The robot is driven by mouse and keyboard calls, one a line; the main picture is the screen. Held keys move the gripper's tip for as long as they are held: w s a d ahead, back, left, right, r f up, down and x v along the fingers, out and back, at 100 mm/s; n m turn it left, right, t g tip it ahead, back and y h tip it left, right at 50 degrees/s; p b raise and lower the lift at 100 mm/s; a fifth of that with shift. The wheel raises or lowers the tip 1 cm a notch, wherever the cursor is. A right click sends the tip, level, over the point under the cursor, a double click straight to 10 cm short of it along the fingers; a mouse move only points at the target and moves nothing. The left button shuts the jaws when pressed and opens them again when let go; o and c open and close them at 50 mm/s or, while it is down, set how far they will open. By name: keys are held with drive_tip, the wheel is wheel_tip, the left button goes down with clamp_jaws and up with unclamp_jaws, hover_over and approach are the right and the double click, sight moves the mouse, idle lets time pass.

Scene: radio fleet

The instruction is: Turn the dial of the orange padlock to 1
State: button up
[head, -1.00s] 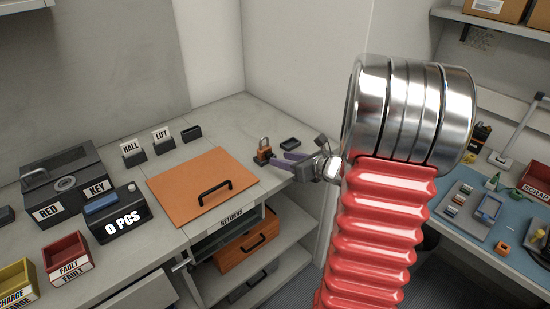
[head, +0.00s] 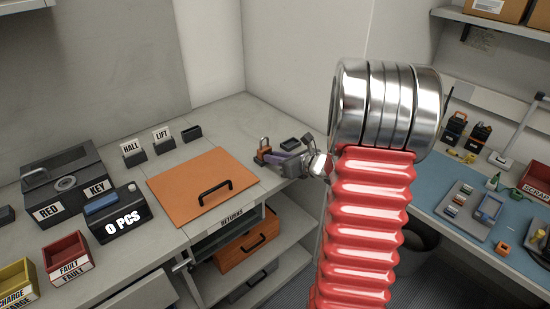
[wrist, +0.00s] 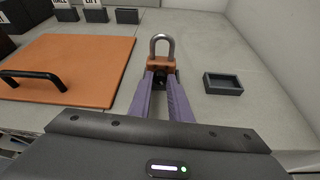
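The orange padlock (wrist: 161,64) stands on the grey worktop with its silver shackle up. It shows small in the head view (head: 264,156), partly hidden by my gripper. Its dark dial (wrist: 160,82) is on the side facing my gripper, between the fingertips; its markings are too small to read. My gripper (wrist: 160,86) has its two purple fingers on either side of the dial, with a narrow gap between them. I cannot tell if they press on it. In the head view my gripper (head: 270,157) reaches in from the right, low over the worktop.
An orange panel with a black handle (head: 204,182) lies left of the padlock. A small dark tray (wrist: 222,84) sits to the right. HALL and LIFT label holders (head: 132,152) stand farther left. A wall closes the far right of the worktop.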

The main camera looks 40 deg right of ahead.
clamp_jaws()
drive_tip(key=shift+a+n+h, duration=0.25)
drive_tip(key=shift+n+h, duration=0.95)
drive_tip(key=shift+n, duration=0.4)
drive_tip(key=o, duration=0.5)
unclamp_jaws()
drive_tip(key=shift+o, duration=0.2)
drive_tip(key=shift+s, duration=0.1)
drive_tip(key=d+v, duration=0.1)
drive_tip(key=v, duration=1.2)
drive_tip(key=shift+s+a, duration=0.35)
drive_tip(key=shift+a, duration=0.1)
